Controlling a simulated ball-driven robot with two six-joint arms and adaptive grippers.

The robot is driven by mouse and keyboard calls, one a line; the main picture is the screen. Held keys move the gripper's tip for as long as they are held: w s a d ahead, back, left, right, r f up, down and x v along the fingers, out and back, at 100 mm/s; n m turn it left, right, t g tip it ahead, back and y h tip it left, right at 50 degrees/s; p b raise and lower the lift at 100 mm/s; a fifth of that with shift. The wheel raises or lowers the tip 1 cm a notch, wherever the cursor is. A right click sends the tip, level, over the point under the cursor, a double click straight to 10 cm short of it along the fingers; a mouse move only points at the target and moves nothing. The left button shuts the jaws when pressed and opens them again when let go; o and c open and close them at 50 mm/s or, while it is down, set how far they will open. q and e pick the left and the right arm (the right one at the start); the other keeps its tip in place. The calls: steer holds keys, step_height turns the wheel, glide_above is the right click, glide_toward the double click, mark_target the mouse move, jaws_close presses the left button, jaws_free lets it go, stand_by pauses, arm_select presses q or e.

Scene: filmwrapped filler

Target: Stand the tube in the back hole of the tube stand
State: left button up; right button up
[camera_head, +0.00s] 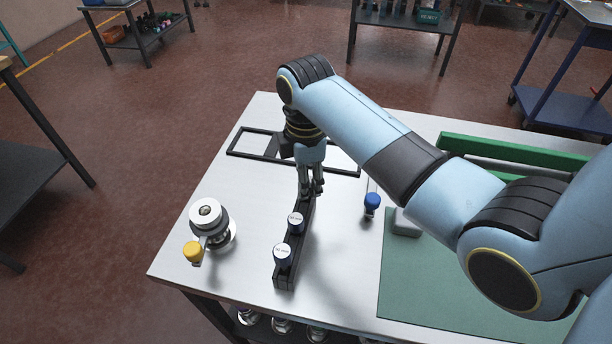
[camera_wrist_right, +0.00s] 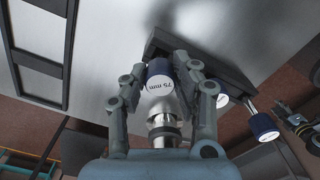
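The tube stand (camera_head: 285,278) is a long dark bar on the table, running from front to back. Two blue-capped tubes stand in it, a front tube (camera_head: 282,257) and a middle tube (camera_head: 295,222). My right gripper (camera_head: 311,190) points down at the stand's far end. In the right wrist view its fingers close on both sides of a blue cap marked 75 mm, the top of a tube (camera_wrist_right: 160,76). The stand (camera_wrist_right: 205,66) lies beyond it. The tube's lower end is hidden, so I cannot tell how deep it sits.
A round silver device (camera_head: 208,215) with a yellow knob (camera_head: 193,250) stands left of the stand. A blue-knobbed item (camera_head: 372,200) is to the right, near a green mat (camera_head: 430,285) and a grey block (camera_head: 405,224). A flat black frame (camera_head: 245,143) lies behind.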

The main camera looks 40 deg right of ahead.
steer(key=o, duration=0.5)
step_height(320, 180, up, 12)
stand_by(0.4)
